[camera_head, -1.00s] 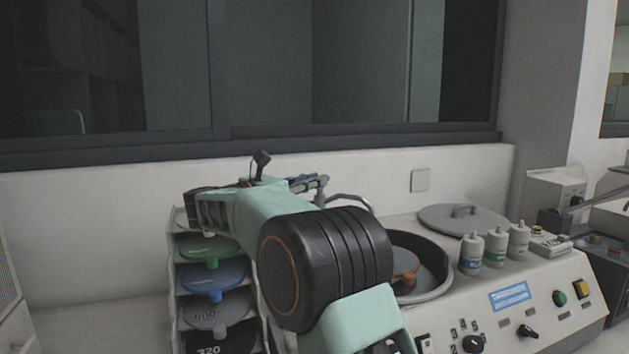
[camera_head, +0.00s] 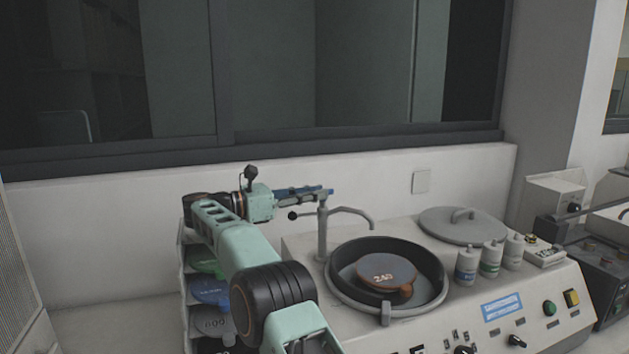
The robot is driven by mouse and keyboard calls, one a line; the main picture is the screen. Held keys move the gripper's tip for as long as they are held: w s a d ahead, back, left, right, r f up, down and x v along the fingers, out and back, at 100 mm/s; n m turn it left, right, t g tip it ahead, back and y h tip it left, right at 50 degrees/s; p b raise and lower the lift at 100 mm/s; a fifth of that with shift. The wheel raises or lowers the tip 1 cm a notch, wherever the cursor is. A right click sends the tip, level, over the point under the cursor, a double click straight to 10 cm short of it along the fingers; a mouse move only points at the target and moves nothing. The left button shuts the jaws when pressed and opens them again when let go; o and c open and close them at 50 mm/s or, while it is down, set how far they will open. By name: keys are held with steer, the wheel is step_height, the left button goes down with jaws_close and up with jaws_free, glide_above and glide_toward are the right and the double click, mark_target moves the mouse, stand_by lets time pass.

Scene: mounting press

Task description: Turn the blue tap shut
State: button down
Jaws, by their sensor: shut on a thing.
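The tap is a grey upright pipe (camera_head: 322,235) with a curved spout (camera_head: 350,211) reaching right over the round basin. A small blue part (camera_head: 326,191), seemingly its handle, shows at the top of the pipe. A short lever with a black knob (camera_head: 292,215) sticks out left, lower down. My gripper (camera_head: 318,192) reaches in from the left, roughly level, and is shut on the blue part. The fingers are small and dark here, so the exact grip is hard to see. No water is visible at the spout.
The basin (camera_head: 345,298) holds a disc marked 240 (camera_head: 386,273). A grey lid (camera_head: 463,224) and several bottles (camera_head: 490,259) stand to its right. A rack of coloured discs (camera_head: 208,290) stands left, partly behind my arm. The sloped panel (camera_head: 540,325) has knobs and buttons.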

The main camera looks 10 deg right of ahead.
steer(key=shift+w+r+m+g+p, duration=0.25)
steer(key=shift+r+m+g+p, duration=0.3)
steer(key=shift+p, duration=1.65)
steer(key=shift+s+f+g+p, duration=0.1)
steer(key=shift+f+g+p, duration=0.3)
steer(key=shift+p, duration=0.45)
steer(key=c, duration=2.1)
jaws_free()
steer(key=shift+f, duration=0.1)
steer(key=t+b, duration=0.1)
steer(key=b, duration=0.4)
steer(key=shift+a+f+n, duration=0.1)
steer(key=shift+f+n, duration=0.1)
steer(key=shift+n, duration=0.15)
steer(key=n+t+b, duration=0.1)
steer(key=b, duration=0.4)
steer(key=shift+s+t+b, duration=0.1)
steer(key=shift+t+b, duration=0.25)
steer(key=shift+t+y+b, duration=0.3)
steer(key=shift+b, duration=0.15)
